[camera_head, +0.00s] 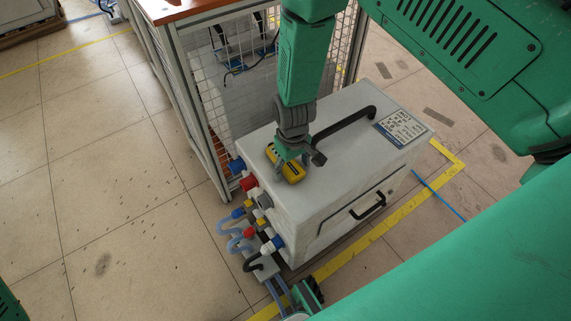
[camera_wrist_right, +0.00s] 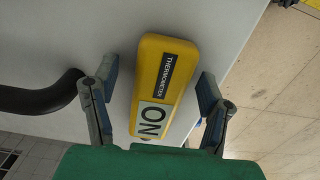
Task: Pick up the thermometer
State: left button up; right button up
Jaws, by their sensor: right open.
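The thermometer (camera_head: 291,173) is a yellow, rounded box lying on top of the grey heater cabinet (camera_head: 330,205). In the right wrist view the thermometer (camera_wrist_right: 167,75) shows a dark label reading THERMOMETER and a pale display reading ON. My right gripper (camera_head: 292,158) is over it, pointing down, and partly hides it in the head view. In the wrist view the right gripper (camera_wrist_right: 158,80) is open, with one finger on each side of the thermometer and a gap on both sides.
A black curved handle (camera_head: 345,125) rises from the cabinet top close beside the gripper. Coloured plugs and cables (camera_head: 250,230) stick out from the cabinet's left side. A wire-mesh cage (camera_head: 225,80) stands behind. Yellow tape (camera_head: 385,222) marks the floor; the floor at left is clear.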

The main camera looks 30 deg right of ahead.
jog(key=shift+a+f, duration=0.15)
jog(key=shift+f, duration=0.05)
jog(key=shift+a+r, duration=0.15)
jog(key=shift+c, duration=0.4)
jog(key=shift+d, duration=0.2)
jog(key=c, duration=1.3)
jog(key=shift+d, duration=0.15)
